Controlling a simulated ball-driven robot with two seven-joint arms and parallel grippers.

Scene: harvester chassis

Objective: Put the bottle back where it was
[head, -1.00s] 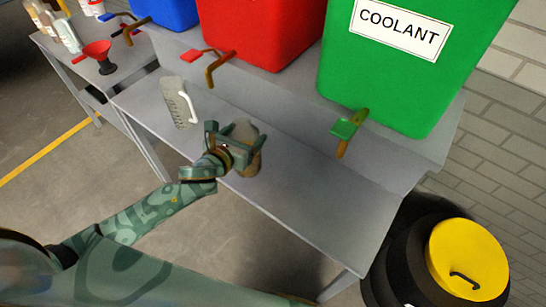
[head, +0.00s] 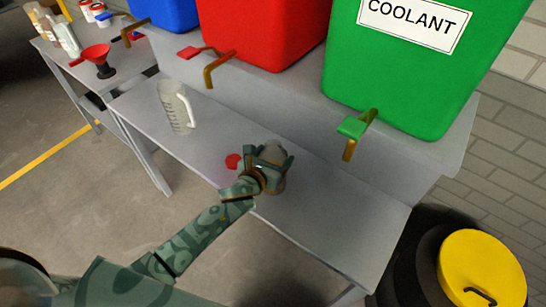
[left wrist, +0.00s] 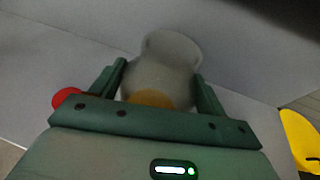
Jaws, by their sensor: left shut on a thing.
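My left gripper (head: 268,160) is shut on a pale, translucent bottle (head: 276,152) over the lower grey shelf (head: 330,215), below the red container. In the left wrist view the bottle (left wrist: 170,52) is blurred between the two fingers, with an orange-brown patch low on it. The gripper hides part of the bottle, and I cannot tell whether its base touches the shelf. My right gripper is not in view.
A small red round object (head: 233,161) lies beside the gripper. A clear measuring jug (head: 176,108) stands to the left. Blue, red (head: 268,35) and green coolant containers (head: 420,70) with taps (head: 355,130) stand above. A yellow-lidded drum (head: 482,265) stands at right. Bottles and a red funnel (head: 97,56) stand far left.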

